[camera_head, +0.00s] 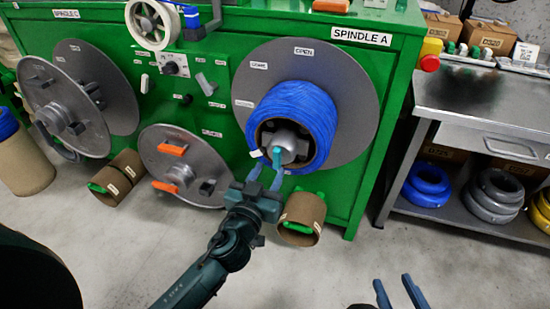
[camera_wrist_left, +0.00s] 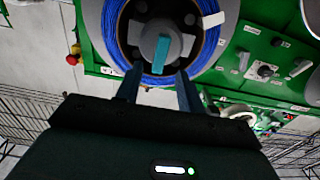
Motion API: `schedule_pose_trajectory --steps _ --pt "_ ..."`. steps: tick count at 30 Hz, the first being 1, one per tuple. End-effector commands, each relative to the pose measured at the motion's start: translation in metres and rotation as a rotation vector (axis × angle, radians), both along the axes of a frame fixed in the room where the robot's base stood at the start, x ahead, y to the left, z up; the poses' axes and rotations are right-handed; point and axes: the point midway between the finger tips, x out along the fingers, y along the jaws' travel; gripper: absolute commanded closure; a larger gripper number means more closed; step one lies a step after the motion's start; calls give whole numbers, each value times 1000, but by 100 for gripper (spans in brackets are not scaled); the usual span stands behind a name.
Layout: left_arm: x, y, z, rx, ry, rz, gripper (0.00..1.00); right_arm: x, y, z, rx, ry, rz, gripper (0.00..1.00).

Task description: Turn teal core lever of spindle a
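Spindle A's grey disc (camera_head: 349,86) is on the green cabinet's front at the right, with a coil of blue cable (camera_head: 303,106) around its core. The teal core lever (camera_head: 277,158) sits on the grey hub (camera_head: 296,146). In the left wrist view the teal lever (camera_wrist_left: 160,54) stands upright in the picture, just beyond the fingertips. My left gripper (camera_head: 267,170) is open in front of the lever, with its fingers apart; in the wrist view the gap (camera_wrist_left: 156,80) looks empty. My right gripper (camera_head: 397,291) shows at the bottom edge, with two blue fingers apart.
A removed grey disc with orange handles (camera_head: 186,164) leans on the cabinet, left of my left gripper. A cardboard core (camera_head: 302,218) lies on the floor below spindle A. Spindle C (camera_head: 70,108) is at the left. A metal table (camera_head: 480,105) stands at the right.

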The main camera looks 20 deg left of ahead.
Motion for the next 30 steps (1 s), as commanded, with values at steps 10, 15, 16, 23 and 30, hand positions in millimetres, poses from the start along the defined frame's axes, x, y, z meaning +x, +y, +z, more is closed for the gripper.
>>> schedule_pose_trajectory --steps 10,15,16,23,30 --pt "47 -2 0 1 0 -1 62 0 0 0 0 6 -1 64" --pt "51 -2 0 0 0 -1 62 0 -1 0 0 5 -1 64" --pt "51 -2 0 0 0 -1 62 0 -1 0 0 5 -1 64" --pt "51 -2 0 0 0 -1 68 0 -1 0 -1 5 -1 64" --pt "51 -2 0 0 0 -1 87 0 0 0 -1 5 -1 64"
